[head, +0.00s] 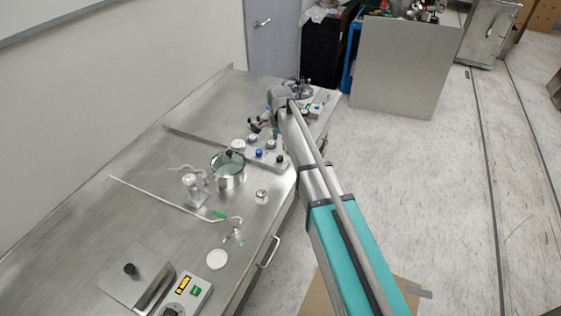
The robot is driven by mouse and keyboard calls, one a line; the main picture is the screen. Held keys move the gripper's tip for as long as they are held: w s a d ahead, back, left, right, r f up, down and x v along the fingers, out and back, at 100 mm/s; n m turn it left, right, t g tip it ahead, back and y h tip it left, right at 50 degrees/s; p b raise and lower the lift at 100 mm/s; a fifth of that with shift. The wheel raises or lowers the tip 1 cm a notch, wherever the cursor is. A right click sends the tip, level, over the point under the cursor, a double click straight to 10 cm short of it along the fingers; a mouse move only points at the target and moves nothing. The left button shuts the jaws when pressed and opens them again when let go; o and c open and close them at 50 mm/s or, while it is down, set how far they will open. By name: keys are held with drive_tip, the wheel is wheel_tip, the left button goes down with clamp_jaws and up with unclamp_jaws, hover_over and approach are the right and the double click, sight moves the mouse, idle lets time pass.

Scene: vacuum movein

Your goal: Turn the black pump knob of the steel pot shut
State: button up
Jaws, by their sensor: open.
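A steel pot (231,181) with a glass lid stands on the steel bench, left of my arm. A small black knob (229,154) shows on its lid. Just behind it, a grey panel (266,163) carries several knobs, with a blue one (259,153) and a black one (279,158) at its front. I cannot tell which black knob is the pump knob, or how either is turned. My gripper (257,125) is small in the head view, above the far end of this panel, apart from the pot. It is open, and its fingertips are hard to make out.
Another vessel (302,91) and panel (315,108) stand at the bench's far end, partly behind my arm. A yellow-labelled control box (182,297) sits in front. Bare bench (70,225) lies left.

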sight(280, 157)
drive_tip(key=shift+f+b, duration=3.65)
drive_tip(key=shift+f, duration=0.3)
